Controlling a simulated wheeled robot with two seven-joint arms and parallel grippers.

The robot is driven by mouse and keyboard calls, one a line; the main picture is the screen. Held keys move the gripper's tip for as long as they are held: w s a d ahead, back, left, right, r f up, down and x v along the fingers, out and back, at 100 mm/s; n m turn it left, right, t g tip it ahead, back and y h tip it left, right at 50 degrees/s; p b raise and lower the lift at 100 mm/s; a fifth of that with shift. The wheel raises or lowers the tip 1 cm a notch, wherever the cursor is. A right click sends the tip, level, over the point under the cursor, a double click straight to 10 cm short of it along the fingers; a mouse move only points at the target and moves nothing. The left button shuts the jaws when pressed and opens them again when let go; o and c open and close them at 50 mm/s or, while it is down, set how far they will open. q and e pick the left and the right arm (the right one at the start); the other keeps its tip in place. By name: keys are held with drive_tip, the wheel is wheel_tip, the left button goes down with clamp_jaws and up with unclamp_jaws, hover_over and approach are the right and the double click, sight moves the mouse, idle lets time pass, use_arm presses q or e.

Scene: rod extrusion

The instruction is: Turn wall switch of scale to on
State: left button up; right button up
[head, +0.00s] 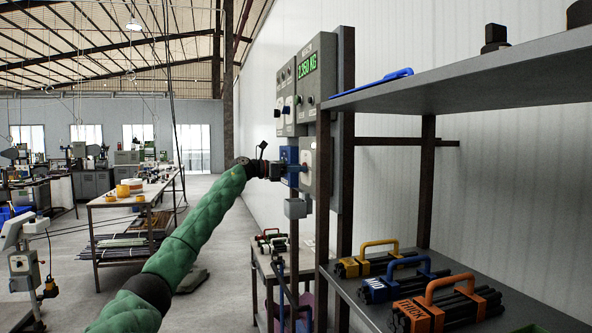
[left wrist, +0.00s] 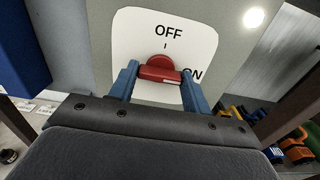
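The wall switch is a red knob (left wrist: 160,68) on a white plate (left wrist: 128,40) marked OFF at the top and ON at the right. In the head view its grey box (head: 323,178) is mounted at the post below the scale display (head: 307,66), which is lit green and reads about 2.350 KG. My left gripper (left wrist: 160,72) has one blue finger on each side of the knob, and the knob fills the gap between them. The right finger partly covers the ON mark. In the head view my left gripper (head: 294,171) reaches the box from the left. My right gripper is not in view.
A shelf rack stands at the right, with a blue tool (head: 375,82) on its upper board (head: 480,80) and bundled rods with yellow, blue and orange handles (head: 440,303) below. A blue box (left wrist: 22,50) is close on the left in the wrist view.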

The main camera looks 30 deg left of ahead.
use_arm(q)
drive_tip(key=o, duration=0.4)
drive_tip(key=shift+f, duration=0.15)
drive_tip(key=b+v, duration=0.2)
drive_tip(key=v, duration=0.5)
drive_tip(key=shift+s+a, duration=0.2)
drive_tip(key=shift+a, duration=0.1)
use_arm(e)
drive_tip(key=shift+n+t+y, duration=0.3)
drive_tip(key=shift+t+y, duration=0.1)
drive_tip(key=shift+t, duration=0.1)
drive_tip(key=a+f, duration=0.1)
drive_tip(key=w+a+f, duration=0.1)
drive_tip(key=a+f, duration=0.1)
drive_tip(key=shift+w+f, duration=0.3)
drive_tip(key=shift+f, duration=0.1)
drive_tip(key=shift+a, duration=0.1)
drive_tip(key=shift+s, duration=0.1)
